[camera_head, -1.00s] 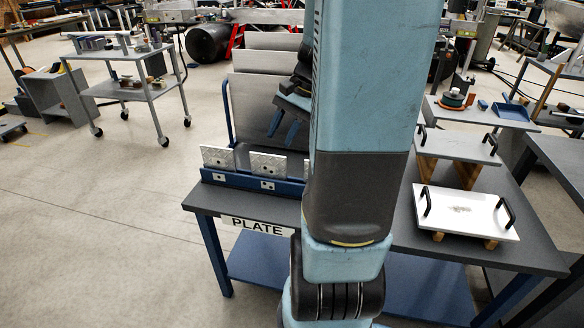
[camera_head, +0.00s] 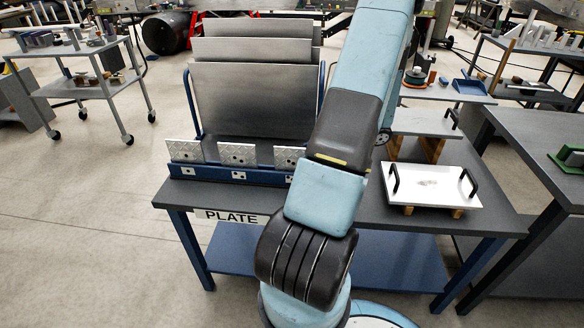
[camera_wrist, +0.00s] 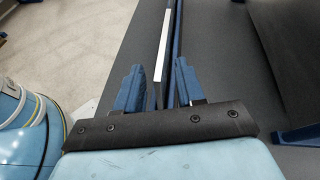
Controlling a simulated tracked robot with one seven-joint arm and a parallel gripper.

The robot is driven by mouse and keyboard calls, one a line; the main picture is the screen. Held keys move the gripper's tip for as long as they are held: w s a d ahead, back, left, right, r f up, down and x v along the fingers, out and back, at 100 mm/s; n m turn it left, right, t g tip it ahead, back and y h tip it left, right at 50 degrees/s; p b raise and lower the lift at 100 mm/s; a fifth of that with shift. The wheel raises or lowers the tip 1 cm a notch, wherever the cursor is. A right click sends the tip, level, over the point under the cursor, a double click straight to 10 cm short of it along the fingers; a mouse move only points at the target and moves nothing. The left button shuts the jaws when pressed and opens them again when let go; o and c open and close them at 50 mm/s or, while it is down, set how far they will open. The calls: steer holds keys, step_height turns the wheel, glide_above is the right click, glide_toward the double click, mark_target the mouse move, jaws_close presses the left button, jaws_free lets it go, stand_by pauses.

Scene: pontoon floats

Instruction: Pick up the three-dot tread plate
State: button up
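Three patterned metal tread plates stand upright in a row in a blue rack (camera_head: 212,174) on the dark table: a left plate (camera_head: 184,151), a middle plate (camera_head: 237,154) and a right plate (camera_head: 287,156). Small labels with dots sit on the rack front, too small to count. In the head view my gripper is hidden behind my arm. In the wrist view my gripper (camera_wrist: 158,70) is open, its two blue fingers on either side of the thin pale edge of an upright plate (camera_wrist: 161,60). I cannot tell which plate this is.
Large grey sheets (camera_head: 255,100) stand upright behind the rack. A white board with black handles (camera_head: 432,186) rests on wooden blocks at the table's right. A "PLATE" label (camera_head: 230,217) is on the table's front edge. A grey cart (camera_head: 85,85) stands at the back left.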

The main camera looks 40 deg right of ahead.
mark_target(294, 166)
step_height(294, 166, down, 4)
steer(key=s+d+m+t, duration=0.1)
steer(key=d+m+t, duration=0.1)
steer(key=m+t, duration=0.1)
steer(key=shift+s+a+x, duration=0.15)
steer(key=shift+x, duration=1.05)
steer(key=shift+s+a+x, duration=0.1)
steer(key=shift+a+x, duration=0.05)
steer(key=shift+x, duration=1)
steer(key=shift+s+a+x, duration=0.1)
steer(key=shift+s+x, duration=0.05)
steer(key=shift+x, duration=1.05)
steer(key=shift+f, duration=0.1)
jaws_close()
